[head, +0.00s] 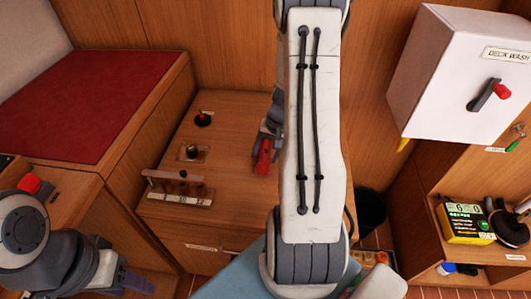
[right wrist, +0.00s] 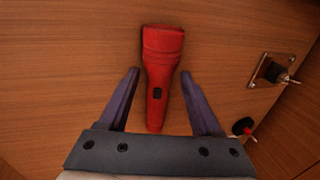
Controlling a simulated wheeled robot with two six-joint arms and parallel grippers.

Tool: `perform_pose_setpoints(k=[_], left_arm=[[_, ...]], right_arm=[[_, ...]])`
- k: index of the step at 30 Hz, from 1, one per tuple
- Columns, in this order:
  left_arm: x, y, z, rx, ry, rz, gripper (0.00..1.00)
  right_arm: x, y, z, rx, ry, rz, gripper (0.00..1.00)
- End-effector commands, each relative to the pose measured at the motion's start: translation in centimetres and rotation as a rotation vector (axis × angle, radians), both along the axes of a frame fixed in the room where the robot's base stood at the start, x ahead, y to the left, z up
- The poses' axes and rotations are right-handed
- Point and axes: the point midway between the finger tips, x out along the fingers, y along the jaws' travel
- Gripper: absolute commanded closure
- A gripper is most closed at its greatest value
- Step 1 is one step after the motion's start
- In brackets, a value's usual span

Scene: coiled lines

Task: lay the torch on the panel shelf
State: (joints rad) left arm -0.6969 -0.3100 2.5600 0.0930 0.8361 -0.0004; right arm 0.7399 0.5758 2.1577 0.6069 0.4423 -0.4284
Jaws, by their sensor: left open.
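A red torch (head: 263,158) lies on the wooden counter (head: 225,190) in the head view, partly hidden by my right arm. In the right wrist view the torch (right wrist: 160,65) lies lengthwise with its wide head away from me and a dark switch on its body. My right gripper (right wrist: 160,73) is open, with one finger on each side of the torch and visible gaps between. It also shows beside the torch in the head view (head: 266,143). My left gripper (head: 128,284) is open and empty at the lower left. A wooden shelf (head: 510,257) stands at the right, below a white box.
The white box (head: 450,80) marked DECK WASH has a red-tipped lever. A yellow-black box (head: 464,223) and a dark round item (head: 509,226) occupy the shelf. A dark bin (head: 370,208) stands between.

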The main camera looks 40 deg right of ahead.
Motion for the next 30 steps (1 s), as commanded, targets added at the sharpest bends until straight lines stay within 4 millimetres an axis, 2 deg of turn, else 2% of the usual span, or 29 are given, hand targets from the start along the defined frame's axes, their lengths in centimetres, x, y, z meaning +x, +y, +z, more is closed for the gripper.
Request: perform_pose_setpoints(k=[8,11,21,25,30], left_arm=[[0.0,0.0,0.6,0.000,0.000,0.000,0.50],[0.0,0.0,1.0,0.000,0.000,0.000,0.50],[0.0,0.0,2.5,0.000,0.000,0.000,0.50],[0.0,0.0,2.7,0.000,0.000,0.000,0.50],[0.0,0.0,2.8,0.000,0.000,0.000,0.50]], right_arm=[[0.0,0.0,0.7,-0.001,-0.001,0.000,0.35],[-0.2,-0.3,2.2,-0.002,-0.005,-0.001,0.35],[-1.6,-1.5,9.2,-0.003,-0.004,0.000,0.35],[-2.0,-1.7,10.9,-0.002,-0.003,-0.001,0.35],[-2.3,-1.9,11.9,0.001,-0.001,0.000,0.35]])
